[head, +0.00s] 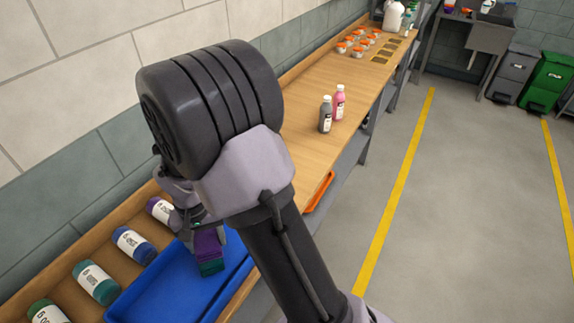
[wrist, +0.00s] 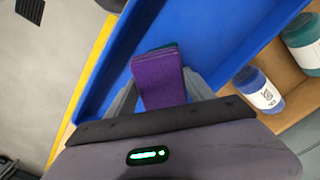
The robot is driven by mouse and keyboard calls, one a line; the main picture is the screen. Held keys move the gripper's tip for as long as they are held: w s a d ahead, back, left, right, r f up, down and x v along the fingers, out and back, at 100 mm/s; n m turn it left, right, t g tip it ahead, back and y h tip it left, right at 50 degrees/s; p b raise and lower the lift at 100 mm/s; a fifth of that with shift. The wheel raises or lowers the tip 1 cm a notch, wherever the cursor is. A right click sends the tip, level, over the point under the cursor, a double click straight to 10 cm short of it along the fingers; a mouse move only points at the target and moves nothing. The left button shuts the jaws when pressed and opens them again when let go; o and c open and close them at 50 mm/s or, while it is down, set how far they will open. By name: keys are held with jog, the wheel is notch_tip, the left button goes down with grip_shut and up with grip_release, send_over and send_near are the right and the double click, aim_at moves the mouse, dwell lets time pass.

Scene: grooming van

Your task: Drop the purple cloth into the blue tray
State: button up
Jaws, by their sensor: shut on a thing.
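My gripper (wrist: 162,92) is shut on the purple cloth (wrist: 158,78), a small folded block between its two fingers. In the head view the purple cloth (head: 208,243) hangs below my gripper (head: 200,226), over the blue tray (head: 160,294). A dark teal part shows at the cloth's far end in both views; I cannot tell whether it belongs to the cloth or is a separate piece. The blue tray also fills the middle of the wrist view (wrist: 225,40). I cannot tell whether the cloth touches the tray floor.
Several labelled bottles, including a blue one (head: 134,245) and a teal one (head: 95,282), lie along the wall beside the tray. A grey bottle (head: 325,115) and a pink bottle (head: 339,103) stand farther along the wooden bench (head: 300,150). An orange tray (head: 319,193) sits below.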

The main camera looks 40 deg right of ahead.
notch_tip(320, 180, down, 4)
jog(key=shift+a+f+b, duration=0.1)
jog(key=shift+f+b, duration=0.05)
jog(key=shift+b, duration=1.1)
jog(key=o, duration=1.5)
jog(key=shift+o, duration=0.2)
notch_tip(320, 180, up, 18)
jog(key=p, duration=0.5)
jog(key=shift+f, duration=0.15)
jog(key=s+a+t+y+b, duration=0.1)
jog(key=s+a+t+b, duration=0.1)
jog(key=s+b, duration=0.3)
jog(key=s+a+t+y+b, duration=0.1)
jog(key=s+t+b, duration=0.2)
jog(key=s, duration=1)
jog(key=b, duration=0.3)
jog(key=shift+s+a+r+t, duration=0.2)
jog(key=shift+a+r+t, duration=0.15)
jog(key=shift+t, duration=0.05)
